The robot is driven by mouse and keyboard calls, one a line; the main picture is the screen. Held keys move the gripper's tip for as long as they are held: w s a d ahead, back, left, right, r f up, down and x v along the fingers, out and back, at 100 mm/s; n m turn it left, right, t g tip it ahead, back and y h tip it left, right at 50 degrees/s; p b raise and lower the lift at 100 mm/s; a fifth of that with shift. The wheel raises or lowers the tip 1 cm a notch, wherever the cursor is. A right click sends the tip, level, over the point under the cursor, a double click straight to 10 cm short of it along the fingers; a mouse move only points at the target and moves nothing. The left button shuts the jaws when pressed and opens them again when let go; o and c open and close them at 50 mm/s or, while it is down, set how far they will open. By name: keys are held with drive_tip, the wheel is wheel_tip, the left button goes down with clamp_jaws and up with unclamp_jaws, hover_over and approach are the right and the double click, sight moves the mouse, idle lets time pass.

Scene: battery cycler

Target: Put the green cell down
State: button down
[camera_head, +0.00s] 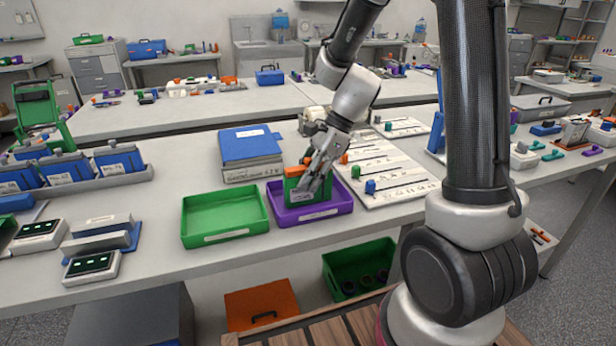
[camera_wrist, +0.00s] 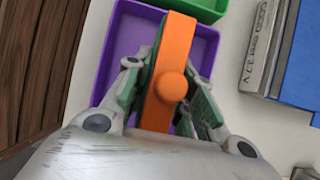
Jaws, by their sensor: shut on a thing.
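The green cell (camera_head: 294,188), with an orange top (camera_head: 297,171), stands upright within the outline of the purple tray (camera_head: 337,206). My gripper (camera_head: 312,180) comes down from above and is shut on the green cell. In the wrist view the cell's orange top (camera_wrist: 168,75) with its round knob fills the middle, between my two fingers (camera_wrist: 166,92). The purple tray (camera_wrist: 113,45) lies under it there. The cell's lower end is partly hidden, so I cannot tell if it touches the tray floor.
An empty green tray (camera_head: 222,216) sits directly left of the purple tray. A blue binder (camera_head: 250,145) on a box stands behind. A white board (camera_head: 390,165) with small coloured parts lies at the right. Grey bench surface is free in front of the trays.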

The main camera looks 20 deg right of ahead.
drive_tip(key=c, duration=1.2)
unclamp_jaws()
drive_tip(key=shift+f, duration=0.1)
drive_tip(key=v, duration=1.2)
drive_tip(key=shift+r, duration=0.2)
drive_tip(key=s+d+r+n+t+h, duration=0.2)
drive_tip(key=s+d+n+h, duration=0.1)
drive_tip(key=s+n, duration=0.6)
drive_tip(key=s+d+r+n+t+h, duration=0.2)
drive_tip(key=s+d+n, duration=0.4)
drive_tip(key=s+n, duration=0.3)
drive_tip(key=shift+s+r+h, duration=0.5)
drive_tip(key=shift+r, duration=0.15)
